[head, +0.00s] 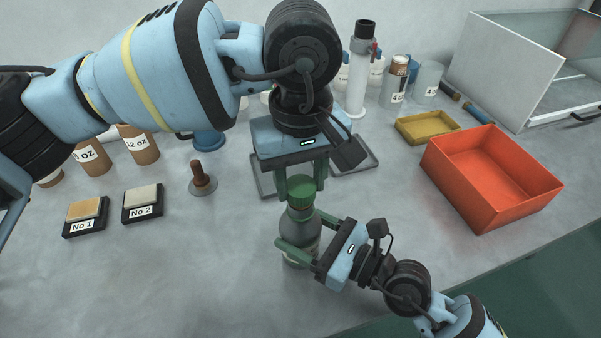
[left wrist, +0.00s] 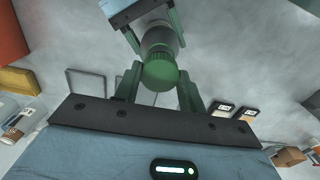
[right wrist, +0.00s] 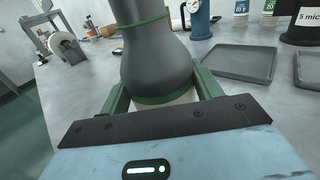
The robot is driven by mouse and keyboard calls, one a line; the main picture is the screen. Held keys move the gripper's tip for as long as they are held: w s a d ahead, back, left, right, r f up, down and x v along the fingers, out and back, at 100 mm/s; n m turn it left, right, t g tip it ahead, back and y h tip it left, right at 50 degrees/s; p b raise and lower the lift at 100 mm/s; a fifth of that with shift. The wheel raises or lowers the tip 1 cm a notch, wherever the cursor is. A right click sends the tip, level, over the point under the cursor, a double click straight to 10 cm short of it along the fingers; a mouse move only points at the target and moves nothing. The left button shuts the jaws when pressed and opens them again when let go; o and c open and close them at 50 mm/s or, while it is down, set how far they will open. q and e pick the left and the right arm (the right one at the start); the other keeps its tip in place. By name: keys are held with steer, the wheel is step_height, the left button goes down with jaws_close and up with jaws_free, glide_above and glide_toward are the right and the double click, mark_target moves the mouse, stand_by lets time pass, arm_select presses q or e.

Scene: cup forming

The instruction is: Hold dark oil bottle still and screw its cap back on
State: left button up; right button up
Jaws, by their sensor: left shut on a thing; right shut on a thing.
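The dark oil bottle (head: 299,232) stands upright on the grey table, with a green cap (head: 301,189) at its top. My left gripper (head: 301,183) comes down from above and is shut on the cap. The left wrist view shows the cap (left wrist: 160,73) between both fingers, with the bottle beyond it. My right gripper (head: 298,229) reaches in from the lower right and is shut on the bottle's body. The right wrist view shows the bottle's dark shoulder (right wrist: 158,65) between the fingers. How far the cap is threaded cannot be told.
A red-orange bin (head: 492,180) and a yellow tray (head: 427,126) stand to the right. Grey trays (head: 354,157) lie behind the bottle. A brown-handled stamp (head: 200,178) and blocks labelled No 1 (head: 85,215) and No 2 (head: 143,203) are at left. The front left table is clear.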

arm_select(q)
steer(key=shift+f, duration=0.1)
steer(key=shift+f, duration=0.8)
steer(key=shift+f, duration=0.6)
stand_by(0.3)
arm_select(e)
jaws_close()
arm_select(q)
steer(key=m, duration=0.4)
steer(key=shift+m, duration=0.4)
steer(key=m, duration=0.4)
steer(key=shift+m, duration=0.3)
steer(key=m, duration=0.4)
steer(key=shift+m, duration=0.3)
steer(key=m, duration=0.5)
steer(key=shift+m, duration=0.3)
